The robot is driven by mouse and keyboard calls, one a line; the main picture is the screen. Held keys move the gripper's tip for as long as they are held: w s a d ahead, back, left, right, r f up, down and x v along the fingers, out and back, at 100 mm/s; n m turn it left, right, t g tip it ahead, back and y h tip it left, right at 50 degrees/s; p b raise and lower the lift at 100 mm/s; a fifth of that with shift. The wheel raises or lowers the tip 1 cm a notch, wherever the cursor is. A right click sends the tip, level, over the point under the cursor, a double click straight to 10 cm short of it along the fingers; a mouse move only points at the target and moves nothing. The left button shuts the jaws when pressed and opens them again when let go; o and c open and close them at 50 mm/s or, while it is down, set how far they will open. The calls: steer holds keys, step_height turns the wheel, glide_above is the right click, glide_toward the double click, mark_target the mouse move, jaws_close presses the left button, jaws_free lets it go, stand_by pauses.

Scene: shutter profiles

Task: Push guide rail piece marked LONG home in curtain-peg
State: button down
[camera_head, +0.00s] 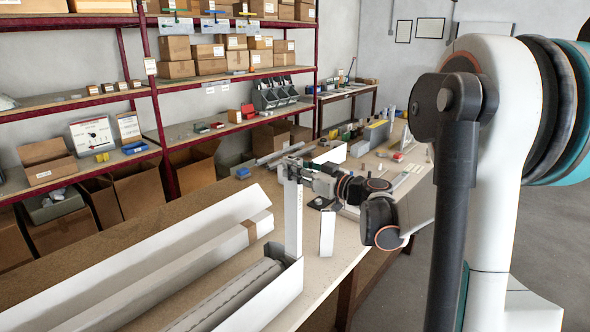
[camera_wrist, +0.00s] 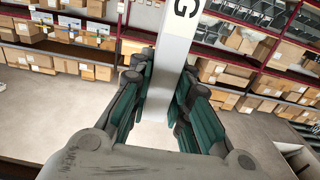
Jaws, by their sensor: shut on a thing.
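My gripper (camera_head: 297,170) is shut on an upright white guide rail piece (camera_head: 293,215). In the wrist view the rail (camera_wrist: 172,65) runs between the green finger pads (camera_wrist: 165,85), with a dark letter G on its face; the rest of any marking is out of view. The rail's lower end is at the far end of a long white shutter box (camera_head: 283,297), which has a grey ribbed roll (camera_head: 235,292) inside. The curtain-peg cannot be made out, and I cannot tell how deep the rail sits.
A shorter white piece (camera_head: 327,234) stands upright near the table's front edge, right of the rail. Long white profiles (camera_head: 165,265) lie at the left on the table (camera_head: 325,275). Small parts and tools crowd the table's far end. Shelves with cartons (camera_head: 175,50) stand behind.

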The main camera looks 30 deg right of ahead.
steer(key=shift+f, duration=0.25)
steer(key=c, duration=1.4)
jaws_free()
steer(key=v, duration=1.2)
steer(key=shift+r, duration=0.1)
